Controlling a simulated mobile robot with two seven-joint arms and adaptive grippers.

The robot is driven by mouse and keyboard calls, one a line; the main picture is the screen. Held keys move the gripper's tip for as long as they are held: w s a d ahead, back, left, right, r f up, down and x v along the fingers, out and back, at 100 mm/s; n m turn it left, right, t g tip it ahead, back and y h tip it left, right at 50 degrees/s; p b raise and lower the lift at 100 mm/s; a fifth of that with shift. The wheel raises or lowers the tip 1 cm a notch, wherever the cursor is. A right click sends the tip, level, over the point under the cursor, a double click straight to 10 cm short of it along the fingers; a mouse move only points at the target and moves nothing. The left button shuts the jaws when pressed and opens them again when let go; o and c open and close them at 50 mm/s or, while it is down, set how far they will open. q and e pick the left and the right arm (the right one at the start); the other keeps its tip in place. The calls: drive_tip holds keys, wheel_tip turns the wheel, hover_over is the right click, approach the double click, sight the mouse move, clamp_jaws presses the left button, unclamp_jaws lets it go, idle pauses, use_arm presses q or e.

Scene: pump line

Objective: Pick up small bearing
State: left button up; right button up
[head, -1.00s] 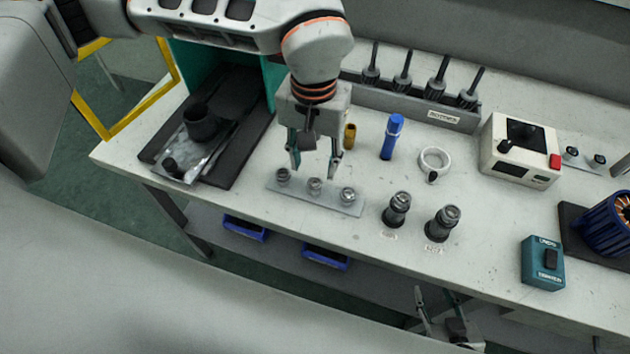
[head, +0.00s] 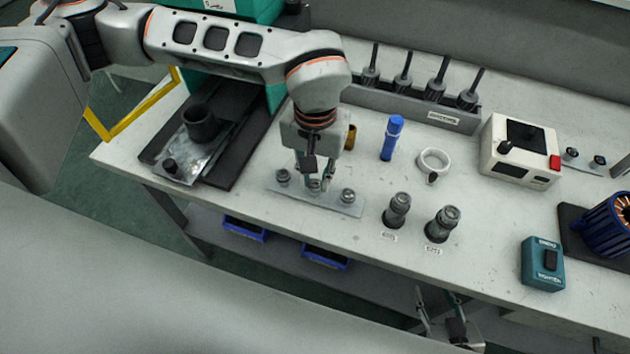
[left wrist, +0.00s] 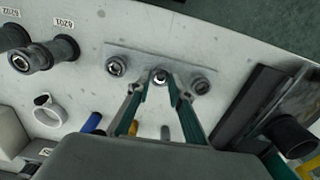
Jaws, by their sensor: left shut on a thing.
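Three small bearings sit in a row on a grey strip plate (head: 340,205) near the front of the bench. The left bearing (head: 283,175) and the right bearing (head: 348,196) stand free. My left gripper (head: 315,184) points down at the plate and is shut on the middle bearing (left wrist: 160,78). Its fingers partly hide this bearing in the head view; in the left wrist view the fingertips close on it from both sides. It appears to be at plate level. My right gripper (head: 436,308) is low at the bottom edge, in front of the bench, with its fingers apart.
Two dark stacked-bearing posts (head: 397,210) (head: 441,223) with labels stand right of the plate. A black tray (head: 235,150) is at left. A teal box (head: 543,264) stands at right.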

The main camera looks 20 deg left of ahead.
use_arm(q)
drive_tip(key=shift+r, duration=0.1)
wheel_tip(320, 180, up, 20)
drive_tip(key=shift+p, duration=0.4)
idle(0.3)
